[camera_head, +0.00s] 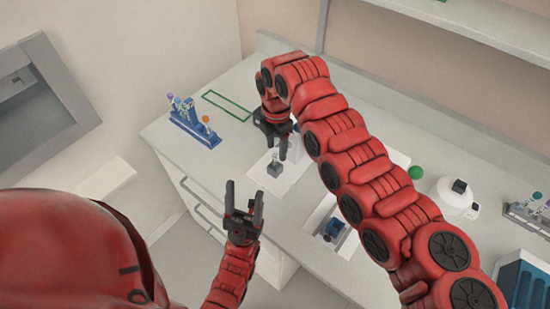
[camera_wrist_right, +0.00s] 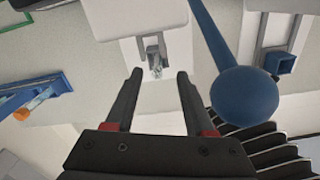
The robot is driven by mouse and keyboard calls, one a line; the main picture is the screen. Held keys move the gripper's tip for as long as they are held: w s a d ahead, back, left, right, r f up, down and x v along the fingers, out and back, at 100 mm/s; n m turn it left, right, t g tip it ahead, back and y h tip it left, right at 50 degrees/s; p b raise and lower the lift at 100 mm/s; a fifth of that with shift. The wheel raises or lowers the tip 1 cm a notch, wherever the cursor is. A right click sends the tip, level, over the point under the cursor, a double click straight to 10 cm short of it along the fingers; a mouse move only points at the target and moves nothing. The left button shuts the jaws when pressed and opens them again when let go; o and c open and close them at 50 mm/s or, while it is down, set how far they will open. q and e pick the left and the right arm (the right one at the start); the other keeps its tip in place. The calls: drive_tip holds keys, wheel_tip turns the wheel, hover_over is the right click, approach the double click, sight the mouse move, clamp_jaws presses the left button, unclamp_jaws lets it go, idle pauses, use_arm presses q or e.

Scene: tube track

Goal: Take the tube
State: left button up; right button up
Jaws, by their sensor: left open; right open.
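A blue rack (camera_head: 196,128) stands at the left of the counter in the head view, holding several upright tubes with coloured ball caps. One tube has an orange cap (camera_head: 205,119). In the right wrist view the rack (camera_wrist_right: 38,94) is at the far left, with the orange cap (camera_wrist_right: 20,115) beside it. My right gripper (camera_head: 276,146) is open and empty, right of the rack and above a small grey holder (camera_head: 275,169) on a white plate. That holder (camera_wrist_right: 155,58) shows just beyond its fingertips in the wrist view. My left gripper (camera_head: 244,189) is open and empty, before the counter's front edge.
A green rectangle outline (camera_head: 227,105) lies behind the rack. A small blue box (camera_head: 334,228) sits on another plate. A white round device (camera_head: 452,200) and a grey rack (camera_head: 528,215) stand right. A blue ball on a rod (camera_wrist_right: 243,95) is close beside my right gripper.

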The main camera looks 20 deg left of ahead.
sight(275, 159)
drive_tip(key=f+p, duration=0.2)
drive_tip(key=f, duration=0.1)
drive_tip(key=f+p, duration=0.1)
drive_tip(key=f, duration=0.1)
drive_tip(key=shift+a+f+p, duration=0.15)
drive_tip(key=shift+a+p, duration=0.1)
drive_tip(key=shift+p, duration=0.05)
drive_tip(key=shift+f, duration=0.2)
clamp_jaws()
